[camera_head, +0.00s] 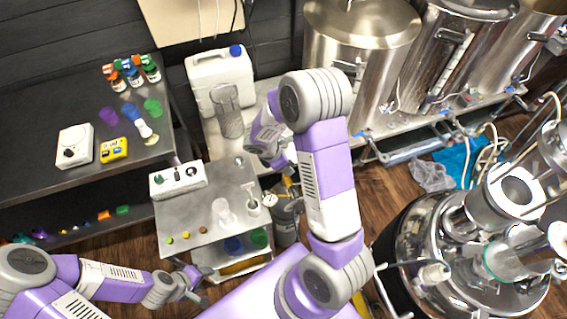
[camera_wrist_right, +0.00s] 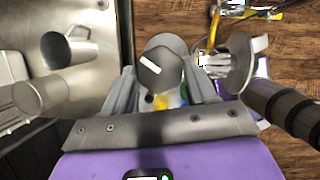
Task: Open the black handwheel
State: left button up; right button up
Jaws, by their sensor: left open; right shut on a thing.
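The black handwheel (camera_wrist_right: 158,76) shows in the right wrist view as a dark, faceted knob with a white mark on top. My right gripper (camera_wrist_right: 161,70) has one finger on each side of it and is shut on it. In the head view my right arm covers the handwheel, and the right gripper (camera_head: 284,165) shows only partly, above the right edge of the metal bench. My left gripper (camera_head: 190,284) is open and empty, low in front of the bench.
The metal bench (camera_head: 180,222) holds a white box with knobs (camera_head: 178,181). A pressure gauge (camera_head: 269,200) and small metal vessel (camera_head: 286,222) stand at its right. A white jerrycan (camera_head: 218,78) and steel tanks (camera_head: 358,62) stand behind. A large shiny vessel (camera_head: 440,250) is at right.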

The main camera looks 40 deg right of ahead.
jog(key=shift+s+n+t, duration=0.1)
jog(key=shift+n+t, duration=0.3)
jog(key=shift+n, duration=0.4)
jog(key=shift+b, duration=0.3)
jog(key=o, duration=1)
jog(key=shift+o, duration=0.2)
jog(key=p+v, duration=0.1)
jog(key=v, duration=0.6)
jog(key=shift+r+p, duration=0.3)
jog(key=shift+p, duration=0.1)
jog(key=shift+s+a, duration=0.1)
